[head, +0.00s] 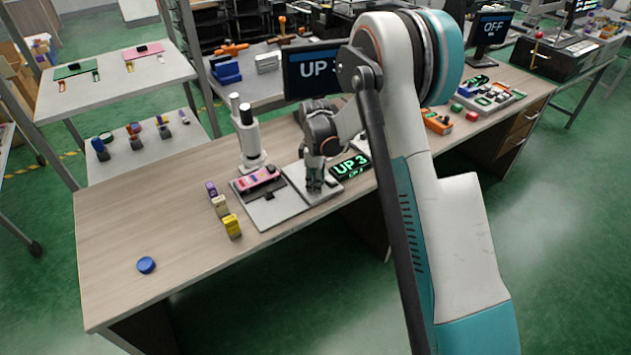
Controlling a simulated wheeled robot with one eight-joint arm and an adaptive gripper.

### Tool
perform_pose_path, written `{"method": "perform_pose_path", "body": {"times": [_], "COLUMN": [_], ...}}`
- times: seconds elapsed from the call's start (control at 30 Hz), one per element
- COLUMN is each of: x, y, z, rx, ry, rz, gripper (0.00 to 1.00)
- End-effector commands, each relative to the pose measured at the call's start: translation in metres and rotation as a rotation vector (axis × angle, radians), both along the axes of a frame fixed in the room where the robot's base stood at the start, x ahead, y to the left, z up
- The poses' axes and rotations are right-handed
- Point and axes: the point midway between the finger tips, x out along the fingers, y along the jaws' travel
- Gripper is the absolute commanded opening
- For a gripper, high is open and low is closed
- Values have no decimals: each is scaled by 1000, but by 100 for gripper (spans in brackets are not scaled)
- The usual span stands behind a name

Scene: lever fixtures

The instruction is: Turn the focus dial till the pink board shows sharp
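The pink board (258,178) lies on a grey plate (285,208) on the wooden bench, beside a white column with upright tubes (249,140). My gripper (314,186) points down at the right part of this fixture, close to its surface. The focus dial cannot be made out; my gripper may be covering it. Whether the fingers are open or shut on anything is too small to tell. A monitor (312,70) behind reads "UP 3", partly covered by my arm.
Purple, cream and yellow blocks (231,226) stand left of the plate. A blue round piece (146,265) lies at the bench's front left, with bare wood around it. An orange item (437,122) and a tray of parts (490,96) lie to the right.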

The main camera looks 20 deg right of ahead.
Motion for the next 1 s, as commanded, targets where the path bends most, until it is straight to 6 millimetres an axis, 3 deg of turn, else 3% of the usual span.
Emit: {"method": "perform_pose_path", "body": {"times": [0.1, 0.53, 1.0], "x": [0, 0, 0], "y": [0, 0, 0], "z": [0, 0, 0], "rx": [0, 0, 0], "ry": [0, 0, 0], "rz": [0, -58, -432], "gripper": [0, 0, 0]}}
